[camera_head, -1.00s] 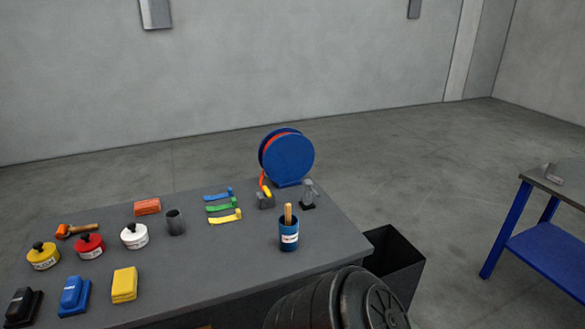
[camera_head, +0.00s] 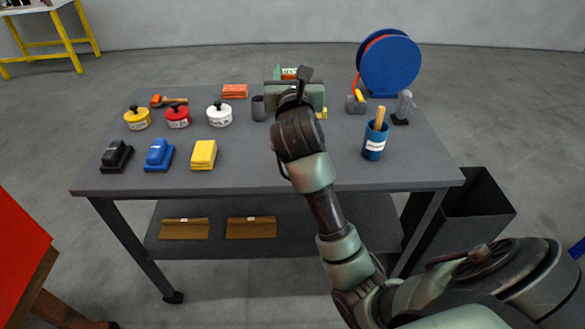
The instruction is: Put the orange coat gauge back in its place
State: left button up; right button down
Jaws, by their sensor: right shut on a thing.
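My right gripper (camera_head: 293,82) is over the back middle of the grey table (camera_head: 260,175), its arm reaching in from the lower right. Its own body hides most of the jaws. The gripper covers most of the row of coloured gauges. A bit of the yellow gauge (camera_head: 322,113) shows at its right edge. I cannot tell if the orange gauge touches the table. My left gripper is out of view.
A dark grey cup (camera_head: 258,108) stands just left of the gripper. A blue cup with a wooden handle (camera_head: 375,140) and a blue reel (camera_head: 390,62) stand to the right. Lidded pots (camera_head: 219,114) and coloured blocks (camera_head: 203,155) fill the left. The table's front middle is clear.

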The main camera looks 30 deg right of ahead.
jog(key=shift+w+d+r, duration=0.3)
jog(key=shift+w+r, duration=0.05)
jog(key=shift+r, duration=0.15)
jog(key=shift+d, duration=0.1)
jog(key=shift+f+b, duration=1.3)
jog(key=shift+f, duration=8.4)
jog(key=c, duration=0.8)
grip_release()
jog(key=shift+f, duration=0.1)
